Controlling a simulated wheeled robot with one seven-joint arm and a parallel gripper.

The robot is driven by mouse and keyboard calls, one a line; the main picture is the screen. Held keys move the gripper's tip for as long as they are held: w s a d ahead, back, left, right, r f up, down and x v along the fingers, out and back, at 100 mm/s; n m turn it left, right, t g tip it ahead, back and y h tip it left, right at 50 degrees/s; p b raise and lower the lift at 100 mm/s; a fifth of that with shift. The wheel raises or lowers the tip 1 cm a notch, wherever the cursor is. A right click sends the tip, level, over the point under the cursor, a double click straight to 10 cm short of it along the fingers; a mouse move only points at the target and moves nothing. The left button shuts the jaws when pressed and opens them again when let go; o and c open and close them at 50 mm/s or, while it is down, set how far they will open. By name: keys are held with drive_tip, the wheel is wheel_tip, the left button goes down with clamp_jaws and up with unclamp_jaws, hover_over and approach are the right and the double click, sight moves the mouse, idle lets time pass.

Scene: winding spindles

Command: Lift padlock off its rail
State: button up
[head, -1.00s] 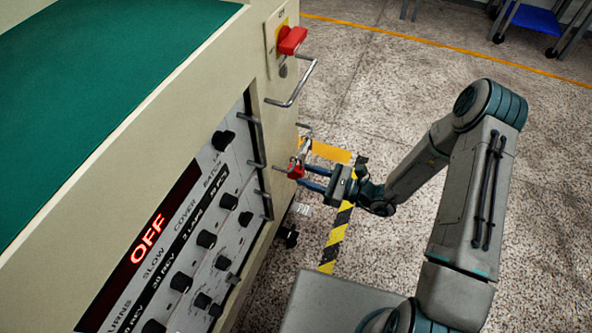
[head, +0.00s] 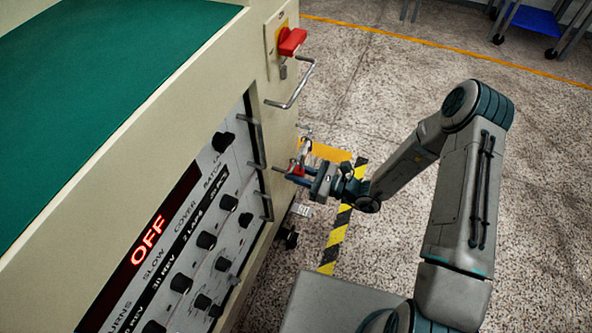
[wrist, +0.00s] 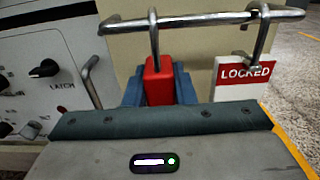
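The red padlock (wrist: 159,80) hangs by its grey shackle from the metal rail (wrist: 205,18) in the wrist view. In the head view the padlock (head: 298,170) is small and partly hidden by my gripper. My gripper (head: 297,177) reaches in from the right, its blue fingers around the padlock's body. In the wrist view my gripper (wrist: 158,88) has one finger on each side of the red body. The fingers look spread and very close to it; contact cannot be made out. The shackle is still around the rail.
A white and red LOCKED tag (wrist: 243,72) hangs from the rail to the padlock's right. The control panel (wrist: 40,75) with knobs and a handle is at left. A red switch (head: 291,41) and a handle (head: 295,85) stick out above.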

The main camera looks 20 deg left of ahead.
sight(302, 170)
drive_tip(key=shift+r, duration=0.1)
drive_tip(key=shift+r+p, duration=1)
drive_tip(key=shift+r, duration=0.05)
drive_tip(key=shift+s+d+p, duration=0.15)
drive_tip(key=shift+d+p, duration=0.1)
drive_tip(key=shift+d, duration=1.5)
drive_tip(key=shift+s+d+p, duration=0.1)
drive_tip(key=shift+d+p, duration=0.15)
drive_tip(key=shift+d, duration=1.5)
drive_tip(key=d+r+p, duration=0.3)
drive_tip(key=d, duration=0.5)
drive_tip(key=shift+s, duration=0.3)
